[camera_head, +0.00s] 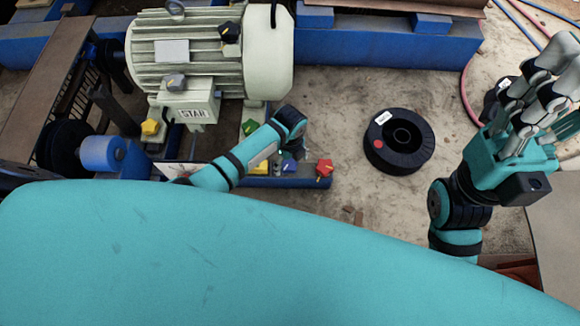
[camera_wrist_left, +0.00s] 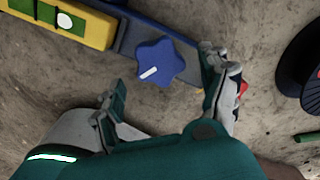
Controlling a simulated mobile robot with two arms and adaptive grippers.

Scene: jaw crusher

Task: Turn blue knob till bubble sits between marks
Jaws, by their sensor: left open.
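The blue star-shaped knob (camera_wrist_left: 157,62), with a white pointer line, is on a grey-blue bar in the left wrist view. A yellow level (camera_wrist_left: 98,31) with a green window stands to its left. My right gripper (camera_head: 530,95) is far right, away from the knob.
A red star knob (camera_head: 324,168) is close right of the left gripper. A motor (camera_head: 205,55) with black, grey, yellow and green knobs stands behind. A black round spool (camera_head: 400,141) lies on the open floor between the arms. A hose (camera_head: 467,95) runs at right.

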